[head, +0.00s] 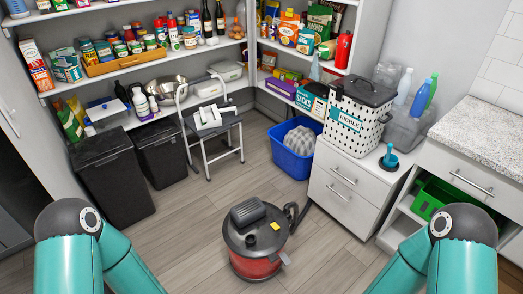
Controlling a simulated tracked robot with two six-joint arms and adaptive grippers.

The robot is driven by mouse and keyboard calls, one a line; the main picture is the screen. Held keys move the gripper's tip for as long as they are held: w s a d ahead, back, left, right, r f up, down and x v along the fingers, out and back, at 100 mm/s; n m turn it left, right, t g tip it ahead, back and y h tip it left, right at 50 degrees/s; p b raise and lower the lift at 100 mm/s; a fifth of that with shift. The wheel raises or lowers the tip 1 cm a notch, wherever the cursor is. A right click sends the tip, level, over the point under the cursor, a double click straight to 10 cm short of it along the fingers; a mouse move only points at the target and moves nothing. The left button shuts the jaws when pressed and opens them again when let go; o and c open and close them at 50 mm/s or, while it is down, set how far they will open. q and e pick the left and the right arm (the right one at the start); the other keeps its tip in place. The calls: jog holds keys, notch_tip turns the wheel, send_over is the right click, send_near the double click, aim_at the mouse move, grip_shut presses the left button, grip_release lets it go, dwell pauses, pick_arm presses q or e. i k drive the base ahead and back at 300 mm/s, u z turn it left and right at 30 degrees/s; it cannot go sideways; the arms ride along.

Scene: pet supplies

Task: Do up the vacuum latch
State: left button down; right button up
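The vacuum (257,262) stands upright on the floor at the bottom middle, with a red drum and a dark grey lid (238,237) topped by a black motor housing. A black hose (297,220) rises from its right side. A small yellow mark shows on the lid, and a small pale grey piece (285,258) sticks out at the drum's right side; I cannot tell for sure whether this is the latch or how it sits. My teal arms come in at the bottom left and bottom right. Neither gripper is in view, and neither arm reaches the vacuum in the picture.
A blue bin (294,165) stands behind the vacuum, near a white drawer cabinet (345,190) carrying a Kibble box (358,115). Black bins (112,185) and a small step stool (215,140) are at the left. Stocked shelves line the back. Floor around the vacuum is mostly clear.

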aim_at(284, 258)
jog(key=z, duration=1.35)
jog(key=i, duration=0.15)
jog(key=u, duration=2.8)
jog(key=k, duration=0.3)
jog(key=z, duration=0.35)
jog(key=k, duration=1)
jog(key=z, duration=0.75)
jog(key=i, duration=1.25)
jog(key=u, duration=0.25)
